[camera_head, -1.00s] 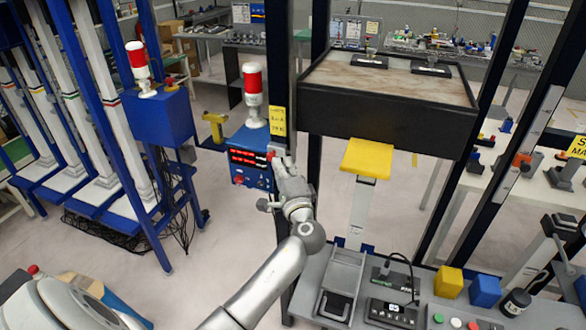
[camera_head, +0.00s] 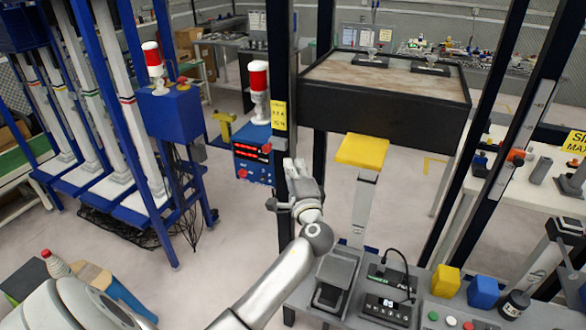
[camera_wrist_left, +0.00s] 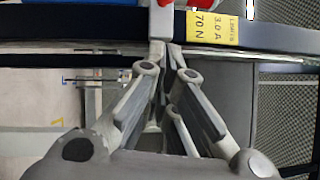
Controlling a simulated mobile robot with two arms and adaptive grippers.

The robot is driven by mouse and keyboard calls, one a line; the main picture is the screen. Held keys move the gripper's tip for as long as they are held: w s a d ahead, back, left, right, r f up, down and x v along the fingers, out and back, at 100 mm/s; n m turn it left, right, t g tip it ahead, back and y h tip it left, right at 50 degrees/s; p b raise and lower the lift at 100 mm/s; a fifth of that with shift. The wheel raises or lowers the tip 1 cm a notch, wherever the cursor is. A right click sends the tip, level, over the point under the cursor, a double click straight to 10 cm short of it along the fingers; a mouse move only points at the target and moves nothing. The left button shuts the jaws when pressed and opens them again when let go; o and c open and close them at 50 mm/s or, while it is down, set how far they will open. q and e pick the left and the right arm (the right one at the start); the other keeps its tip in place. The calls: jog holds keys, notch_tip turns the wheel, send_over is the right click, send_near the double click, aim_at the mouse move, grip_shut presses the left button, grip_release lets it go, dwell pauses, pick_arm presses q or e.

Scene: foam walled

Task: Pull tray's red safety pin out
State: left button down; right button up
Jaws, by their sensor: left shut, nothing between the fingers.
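The tray (camera_head: 384,115) is a black-walled box with a wood-like floor, held between dark posts in the head view. My left gripper (camera_head: 294,164) is in front of the left post, below its yellow label (camera_head: 279,115). In the left wrist view the fingers (camera_wrist_left: 164,50) are shut and empty, their tips close to a light grey block (camera_wrist_left: 160,22) beside the yellow label (camera_wrist_left: 213,28). Small red parts (camera_wrist_left: 140,3) show at the top edge there; I cannot tell if they are the safety pin. No pin is clear in the head view. My right gripper is out of view.
A blue box with red displays (camera_head: 252,155) and a red-white beacon (camera_head: 259,92) stand left of the post. A yellow pad (camera_head: 362,151) is under the tray. Controls and blocks crowd the bench (camera_head: 300,295) at lower right. Blue frames stand at left.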

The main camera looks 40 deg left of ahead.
pick_arm(q)
jog(key=b+v, duration=0.3)
jog(key=v, duration=0.4)
jog(key=shift+s+f, duration=0.3)
jog(key=shift+s, duration=0.15)
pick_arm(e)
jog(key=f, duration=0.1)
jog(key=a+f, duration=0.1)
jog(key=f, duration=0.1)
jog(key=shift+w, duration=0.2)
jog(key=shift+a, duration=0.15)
